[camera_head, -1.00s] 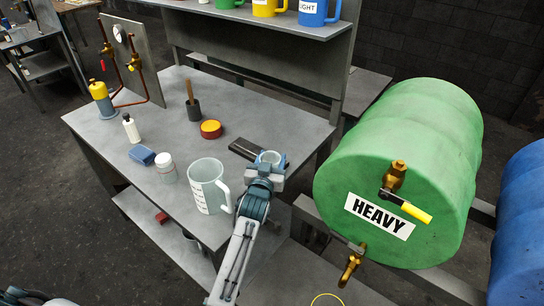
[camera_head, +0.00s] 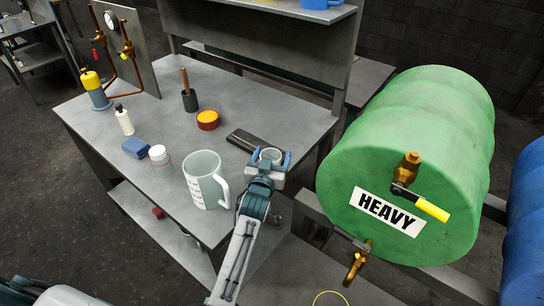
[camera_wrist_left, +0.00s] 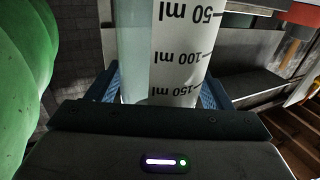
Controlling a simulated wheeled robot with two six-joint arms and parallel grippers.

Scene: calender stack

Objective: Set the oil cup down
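The oil cup, a small clear graduated cup (camera_head: 271,153), is between the blue fingers of my left gripper (camera_head: 269,160), by the right end of the workbench (camera_head: 235,118). In the left wrist view the cup (camera_wrist_left: 165,50) fills the space between both fingers, with its "50 ml", "100 ml" and "150 ml" marks upside down. The fingers sit against its sides. The cup's base is hidden, and I cannot tell its height above the bench. My right gripper is not in view.
A larger graduated jug (camera_head: 203,180) stands left of my gripper, near the bench's front edge. A dark flat block (camera_head: 250,141) lies just behind it.

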